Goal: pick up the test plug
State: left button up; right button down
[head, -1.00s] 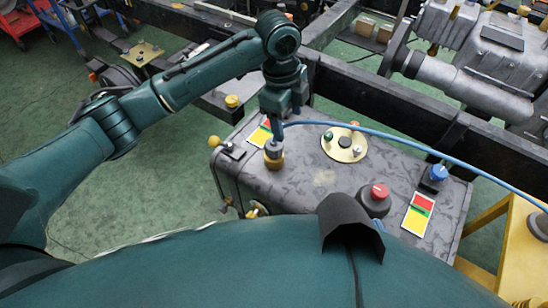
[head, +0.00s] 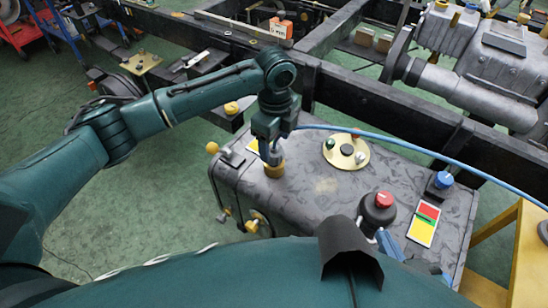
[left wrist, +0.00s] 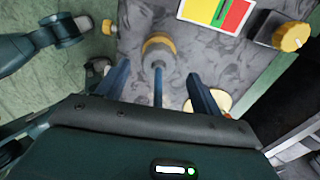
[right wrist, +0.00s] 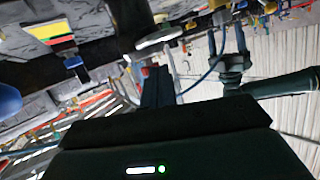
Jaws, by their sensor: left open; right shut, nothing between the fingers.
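The test plug, a grey cylinder with a blue cable, stands in a brass-coloured collar (head: 274,170) on the left part of the grey box top. In the left wrist view the plug (left wrist: 158,58) and its collar lie between and just beyond my open left fingers. My left gripper (head: 268,152) points down over the plug, its fingers on either side of the cable; contact cannot be told. In the left wrist view the left gripper (left wrist: 159,88) holds nothing. My right gripper (right wrist: 157,82) is shut and empty; blue finger parts show beside the red button in the head view.
The grey box (head: 320,195) also carries a round brass plate (head: 338,160), a red mushroom button (head: 383,200), a red-yellow card (head: 424,222) and a blue knob (head: 443,180). A black frame rail (head: 390,105) runs behind it. The blue cable (head: 400,146) arcs right.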

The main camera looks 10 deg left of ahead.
aim_at(274, 148)
pick_arm(q)
notch_tip(274, 148, down, 4)
jog(key=shift+a+r, duration=0.1)
jog(key=shift+a, duration=0.05)
jog(key=shift+r, duration=0.1)
jog(key=c, duration=1.2)
